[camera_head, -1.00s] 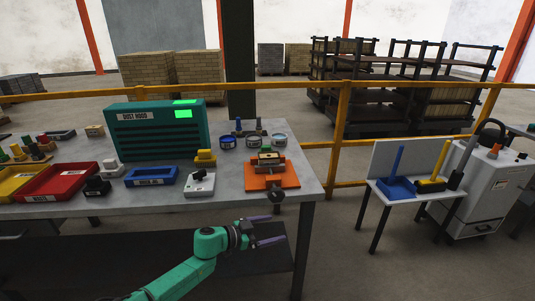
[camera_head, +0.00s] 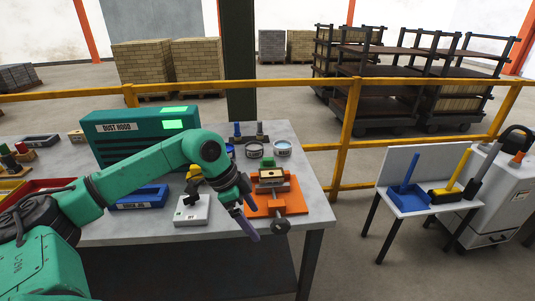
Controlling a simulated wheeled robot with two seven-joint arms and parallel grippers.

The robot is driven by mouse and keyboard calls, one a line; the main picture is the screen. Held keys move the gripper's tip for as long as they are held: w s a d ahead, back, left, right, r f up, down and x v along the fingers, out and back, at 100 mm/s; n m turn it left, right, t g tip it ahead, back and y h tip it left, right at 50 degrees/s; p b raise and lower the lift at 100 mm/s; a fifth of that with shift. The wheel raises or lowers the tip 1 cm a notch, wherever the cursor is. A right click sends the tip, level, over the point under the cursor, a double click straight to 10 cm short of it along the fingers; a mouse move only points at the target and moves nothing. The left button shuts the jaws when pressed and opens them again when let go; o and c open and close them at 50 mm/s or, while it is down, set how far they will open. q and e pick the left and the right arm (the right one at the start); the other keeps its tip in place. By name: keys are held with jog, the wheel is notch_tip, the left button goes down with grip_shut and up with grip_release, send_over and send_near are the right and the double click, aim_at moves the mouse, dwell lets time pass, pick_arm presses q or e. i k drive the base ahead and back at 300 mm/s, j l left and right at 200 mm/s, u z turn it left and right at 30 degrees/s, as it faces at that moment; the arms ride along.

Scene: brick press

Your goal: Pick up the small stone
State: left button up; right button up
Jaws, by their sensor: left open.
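My left gripper (camera_head: 250,214) hangs, fingers pointing down, at the front of the workbench (camera_head: 290,134), just left of an orange-based vise (camera_head: 293,199). It is open, with nothing seen between its fingers. A small tan block (camera_head: 271,175) sits at the top of the vise. I cannot tell whether it is the small stone. Another small tan block (camera_head: 77,135) lies at the back left of the bench, partly hidden. No thing is plainly marked as the small stone. My right gripper is not in view.
A green dust hood (camera_head: 120,143) stands behind my left arm. A white switch box (camera_head: 191,211) and a blue tray (camera_head: 140,199) lie near the front edge. Round tins (camera_head: 283,149) stand behind the vise. A yellow rail (camera_head: 346,135) runs behind the bench.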

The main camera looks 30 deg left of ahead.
aim_at(266, 162)
jog(key=i+j, duration=1.15)
jog(key=i, duration=0.1)
